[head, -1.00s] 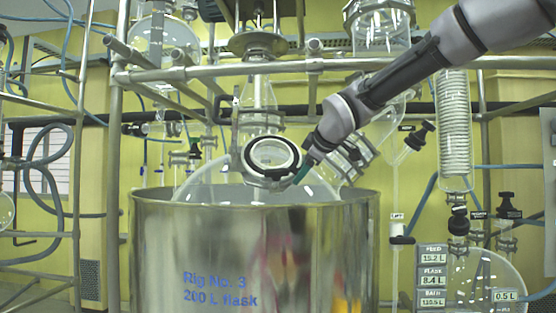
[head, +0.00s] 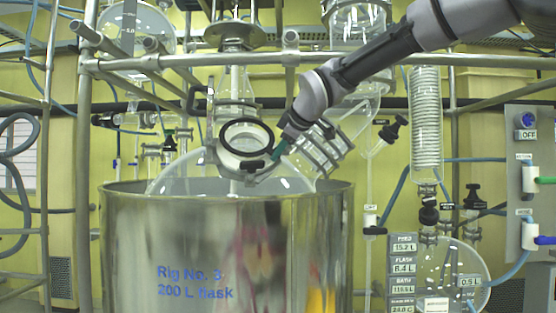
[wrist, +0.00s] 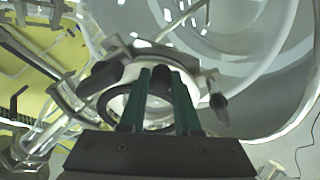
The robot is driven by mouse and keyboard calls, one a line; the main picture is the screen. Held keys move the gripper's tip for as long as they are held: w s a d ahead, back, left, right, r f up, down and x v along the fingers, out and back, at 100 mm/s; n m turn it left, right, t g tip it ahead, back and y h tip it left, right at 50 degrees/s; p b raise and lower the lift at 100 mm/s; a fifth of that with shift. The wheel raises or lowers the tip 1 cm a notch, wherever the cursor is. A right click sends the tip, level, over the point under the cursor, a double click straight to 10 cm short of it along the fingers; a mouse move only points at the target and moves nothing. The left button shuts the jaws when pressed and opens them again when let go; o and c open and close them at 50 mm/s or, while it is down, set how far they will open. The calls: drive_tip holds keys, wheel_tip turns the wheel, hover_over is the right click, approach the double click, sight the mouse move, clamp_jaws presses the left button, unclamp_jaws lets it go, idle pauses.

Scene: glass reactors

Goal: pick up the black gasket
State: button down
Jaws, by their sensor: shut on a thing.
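The black gasket (head: 223,136) is a dark ring that shows in the head view just above the neck flange (head: 240,167) of the large glass flask. It appears raised off the flange, with its open middle facing me. My gripper (head: 277,152), with green fingers, is shut on the gasket's right side. In the wrist view my gripper (wrist: 163,75) has a dark piece between its fingers, and the dark curve of the gasket (wrist: 106,104) shows to the left. The fingers hide part of the ring.
The glass flask (head: 185,183) sits in a shiny metal bath (head: 215,245). Metal frame rails (head: 390,60) cross above. Clamped glassware (head: 325,150) stands close to the right of my gripper, and a glass coil (head: 427,115) hangs farther right.

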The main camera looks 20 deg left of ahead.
drive_tip(key=s+d+r, duration=0.2)
drive_tip(key=s+d, duration=1.1)
drive_tip(key=s, duration=0.1)
drive_tip(key=shift+s+r, duration=0.25)
drive_tip(key=shift+s, duration=0.15)
drive_tip(key=shift+s+d+r, duration=0.1)
drive_tip(key=shift+d, duration=0.05)
drive_tip(key=s+r, duration=0.1)
drive_tip(key=s+d+r, duration=0.1)
drive_tip(key=s+r, duration=0.1)
drive_tip(key=shift+s+d, duration=0.15)
drive_tip(key=shift+d, duration=0.25)
idle(0.4)
